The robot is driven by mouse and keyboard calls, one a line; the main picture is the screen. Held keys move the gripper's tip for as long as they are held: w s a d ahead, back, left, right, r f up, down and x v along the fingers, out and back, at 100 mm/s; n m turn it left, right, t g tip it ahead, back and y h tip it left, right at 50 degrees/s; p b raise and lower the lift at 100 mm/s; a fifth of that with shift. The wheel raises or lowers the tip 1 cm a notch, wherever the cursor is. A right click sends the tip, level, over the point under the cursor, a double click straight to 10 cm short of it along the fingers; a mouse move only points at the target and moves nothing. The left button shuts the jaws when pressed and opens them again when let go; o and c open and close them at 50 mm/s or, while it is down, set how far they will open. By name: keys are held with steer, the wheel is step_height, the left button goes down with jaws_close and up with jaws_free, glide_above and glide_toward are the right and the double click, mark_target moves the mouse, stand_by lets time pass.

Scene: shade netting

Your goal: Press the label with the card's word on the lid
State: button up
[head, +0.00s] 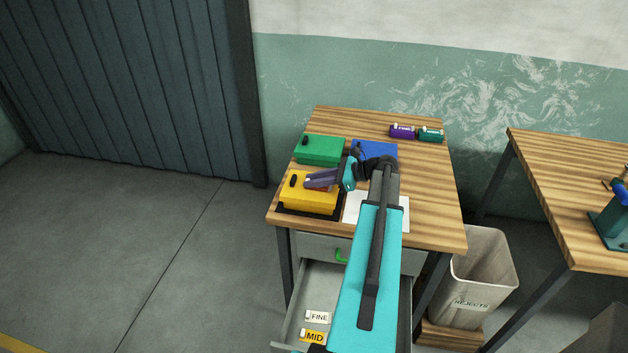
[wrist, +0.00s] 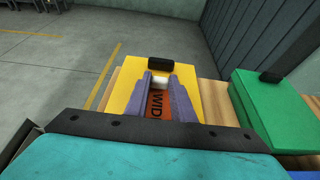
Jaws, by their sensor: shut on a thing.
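My gripper (wrist: 160,84) is shut on the white tab of an orange label (wrist: 157,105). The letters "WID" show on the label; the rest is hidden. The gripper is over the yellow box (wrist: 131,80), beside the black knob (wrist: 160,65) on its lid. I cannot tell whether the label touches the lid. A white sheet (head: 402,222) lies under my arm; no word on it can be read.
A green box (head: 320,149) and a blue box (head: 376,148) stand behind. Purple (head: 402,131) and teal (head: 431,134) cylinders lie at the back right. The open drawer (head: 295,318) holds labels FINE (head: 318,317) and MID (head: 315,336). A REJECTS bin (head: 490,265) stands right.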

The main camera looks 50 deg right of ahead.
steer(key=shift+f, duration=0.1)
stand_by(0.3)
steer(key=o, duration=1.1)
steer(key=shift+c, duration=0.2)
steer(key=shift+s+d, duration=0.1)
steer(key=b+v, duration=0.3)
steer(key=v, duration=1)
steer(key=shift+s+b, duration=0.25)
steer(key=shift+b, duration=0.1)
steer(key=shift+d, duration=0.15)
